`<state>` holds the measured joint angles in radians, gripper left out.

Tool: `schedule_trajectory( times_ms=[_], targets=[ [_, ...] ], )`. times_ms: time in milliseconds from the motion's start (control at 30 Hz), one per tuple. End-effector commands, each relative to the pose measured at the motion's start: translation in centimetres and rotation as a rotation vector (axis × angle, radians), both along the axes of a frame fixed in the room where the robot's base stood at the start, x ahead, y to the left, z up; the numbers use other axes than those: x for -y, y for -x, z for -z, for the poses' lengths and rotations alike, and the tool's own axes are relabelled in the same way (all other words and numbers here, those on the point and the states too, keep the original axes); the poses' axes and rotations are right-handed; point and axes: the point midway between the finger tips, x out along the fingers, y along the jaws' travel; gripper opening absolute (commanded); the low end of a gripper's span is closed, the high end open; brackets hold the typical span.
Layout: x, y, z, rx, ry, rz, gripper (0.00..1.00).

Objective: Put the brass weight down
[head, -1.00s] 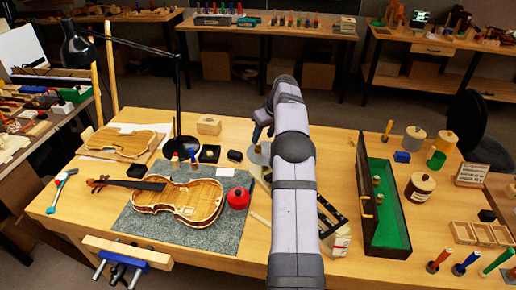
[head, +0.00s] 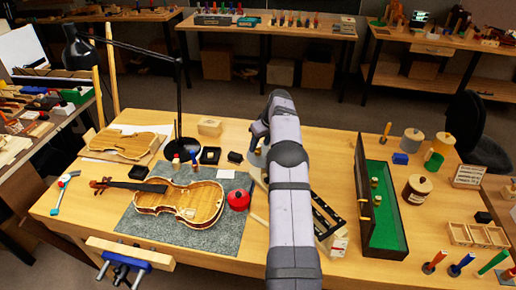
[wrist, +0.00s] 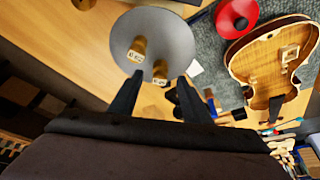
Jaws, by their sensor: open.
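My gripper (wrist: 160,76) is open in the wrist view, its two dark fingers apart above a round grey plate (wrist: 178,40). Two brass weights are on the plate. One brass weight (wrist: 160,72) is between the fingertips, with no clear contact visible. The other brass weight (wrist: 137,50) is beside it, just beyond the left fingertip. In the head view my arm hides most of the plate (head: 256,160) and the weights on it. A green-lined case (head: 388,235) on the right holds more brass weights (head: 376,197).
A violin (head: 185,203) lies on a grey mat (head: 145,225), with a red pot (head: 238,200) near the plate. A black lamp (head: 180,100) stands at the back left. A dark slotted frame (head: 325,215) is between my arm and the case.

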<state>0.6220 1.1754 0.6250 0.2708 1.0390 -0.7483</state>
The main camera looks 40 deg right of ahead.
Motion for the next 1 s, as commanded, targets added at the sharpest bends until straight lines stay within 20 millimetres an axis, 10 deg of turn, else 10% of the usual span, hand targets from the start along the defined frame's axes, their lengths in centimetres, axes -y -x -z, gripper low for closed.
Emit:
schedule_trajectory(
  times_ms=[733,933,1000],
  targets=[
    [0.0,-1.4,2.9,0.001,0.001,0.000,0.43],
    [0.0,-1.4,2.9,0.001,0.001,0.000,0.00],
    [0.0,-1.4,2.9,0.001,0.001,0.000,0.00]
  ],
)
